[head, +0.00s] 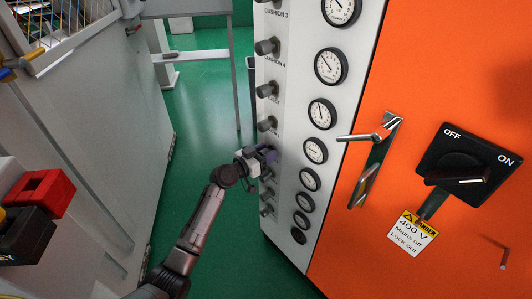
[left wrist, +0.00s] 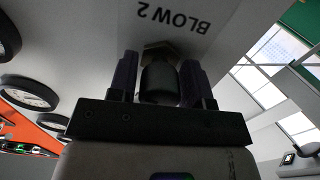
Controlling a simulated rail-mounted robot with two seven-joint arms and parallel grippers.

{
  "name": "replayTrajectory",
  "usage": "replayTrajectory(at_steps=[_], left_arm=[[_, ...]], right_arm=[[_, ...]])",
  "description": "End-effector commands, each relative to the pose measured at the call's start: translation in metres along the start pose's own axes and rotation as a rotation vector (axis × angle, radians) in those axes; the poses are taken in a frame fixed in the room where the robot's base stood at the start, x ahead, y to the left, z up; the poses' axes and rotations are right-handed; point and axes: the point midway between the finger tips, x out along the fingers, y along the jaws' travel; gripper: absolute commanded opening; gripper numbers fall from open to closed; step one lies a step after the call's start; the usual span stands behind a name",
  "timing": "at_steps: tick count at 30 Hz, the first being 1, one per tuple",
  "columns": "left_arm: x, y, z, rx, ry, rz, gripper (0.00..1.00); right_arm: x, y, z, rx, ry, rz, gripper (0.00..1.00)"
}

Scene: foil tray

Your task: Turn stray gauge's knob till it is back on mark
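A white panel (head: 287,60) carries a column of dark knobs, with a column of round gauges to their right. Larger gauges include one near the top (head: 330,66) and one lower down (head: 321,113). Their needles are too small to tell which is off its mark. My left gripper (head: 268,156) is at a knob in the lower half of the column and partly hides it. In the left wrist view its two fingers stand close on either side of a dark knob (left wrist: 160,82), by the upside-down label "BLOW 2", and appear closed on it. My right gripper is not in view.
An orange cabinet front (head: 450,75) with a metal door handle (head: 375,158) and a black OFF/ON switch (head: 465,165) is at right. A grey cabinet (head: 110,110) stands at left. Green floor (head: 205,115) lies open between them.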

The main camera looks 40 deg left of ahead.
Motion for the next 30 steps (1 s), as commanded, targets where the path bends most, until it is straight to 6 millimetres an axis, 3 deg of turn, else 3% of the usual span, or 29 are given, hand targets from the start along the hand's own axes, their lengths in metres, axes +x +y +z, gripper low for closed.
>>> replayTrajectory(at_steps=[10, 20, 30], left_arm=[[0.000, 0.000, 0.000, 0.000, 0.000, 0.000, 0.12], [0.000, 0.000, -0.001, -0.069, -0.001, 0.001, 0.11], [0.000, 0.000, -0.002, -0.323, -0.001, 0.001, 0.11]], right_arm=[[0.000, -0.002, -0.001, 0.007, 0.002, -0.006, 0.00], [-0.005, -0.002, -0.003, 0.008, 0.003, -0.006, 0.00], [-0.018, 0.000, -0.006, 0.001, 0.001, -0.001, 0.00]])
